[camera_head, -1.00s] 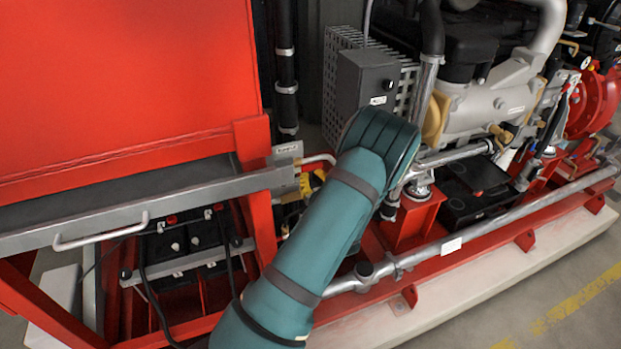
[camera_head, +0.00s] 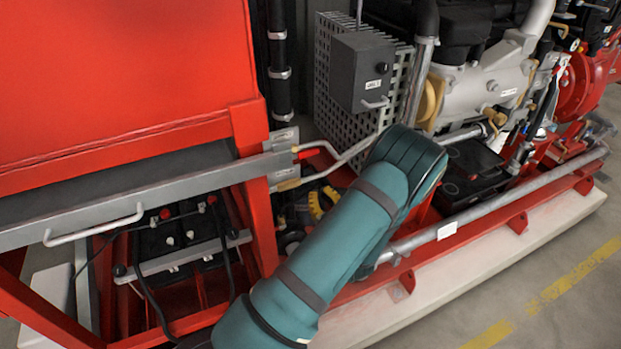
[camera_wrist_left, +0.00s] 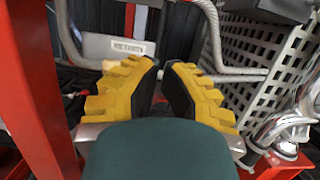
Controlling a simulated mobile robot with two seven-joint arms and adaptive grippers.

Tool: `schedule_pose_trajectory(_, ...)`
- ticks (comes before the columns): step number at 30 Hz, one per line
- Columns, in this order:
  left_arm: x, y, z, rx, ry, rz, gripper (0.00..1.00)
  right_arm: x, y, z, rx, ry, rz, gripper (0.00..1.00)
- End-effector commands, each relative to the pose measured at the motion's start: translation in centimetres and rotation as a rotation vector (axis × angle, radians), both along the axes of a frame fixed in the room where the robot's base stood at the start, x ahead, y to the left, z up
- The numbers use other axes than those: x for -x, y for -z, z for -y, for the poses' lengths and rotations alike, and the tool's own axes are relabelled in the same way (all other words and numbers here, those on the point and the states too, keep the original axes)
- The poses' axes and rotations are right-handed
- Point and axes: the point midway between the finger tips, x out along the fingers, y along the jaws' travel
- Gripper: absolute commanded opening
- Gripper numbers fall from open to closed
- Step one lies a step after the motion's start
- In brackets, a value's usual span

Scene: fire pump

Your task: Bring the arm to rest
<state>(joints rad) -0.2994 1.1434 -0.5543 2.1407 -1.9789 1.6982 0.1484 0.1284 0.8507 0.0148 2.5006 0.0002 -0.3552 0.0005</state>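My teal left arm (camera_head: 330,240) comes up from the bottom of the head view, and its thick elbow-like joint covers part of the red frame. The yellow fingers of my left gripper (camera_head: 318,203) show only partly, to the left of the arm. In the left wrist view, the left gripper (camera_wrist_left: 164,66) has its two yellow fingers with black pads apart. Nothing is held between them. A labelled plate (camera_wrist_left: 125,48) and a grey pipe lie behind the fingertips. My right gripper is not in view.
A red tank (camera_head: 120,75) and its frame stand at left, with black batteries (camera_head: 180,240) below. A grey box (camera_head: 362,70) and perforated guard (camera_head: 338,112) stand behind the arm. The engine (camera_head: 485,90) is at right. Clear floor (camera_head: 560,300) lies at lower right.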

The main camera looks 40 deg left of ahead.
Motion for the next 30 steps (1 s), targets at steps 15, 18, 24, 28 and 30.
schedule_pose_trajectory(15, 1.6, 0.9, 2.6, 0.004, -0.008, -0.002, 0.0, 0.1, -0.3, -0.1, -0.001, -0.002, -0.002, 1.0)
schedule_pose_trajectory(18, 2.7, 1.8, 1.9, 0.053, -0.066, -0.025, 0.0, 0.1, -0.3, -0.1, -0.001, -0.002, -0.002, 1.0)
schedule_pose_trajectory(24, 10.9, 7.9, 0.3, 0.387, -0.43, -0.131, 0.0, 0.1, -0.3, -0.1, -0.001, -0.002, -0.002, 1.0)
schedule_pose_trajectory(28, 17.7, 12.3, 2.8, 0.692, -0.725, -0.16, 0.0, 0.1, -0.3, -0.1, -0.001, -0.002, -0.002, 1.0)
schedule_pose_trajectory(30, 20.7, 14.3, 5.3, 0.86, -0.874, -0.151, 0.0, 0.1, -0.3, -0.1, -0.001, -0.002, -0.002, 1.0)
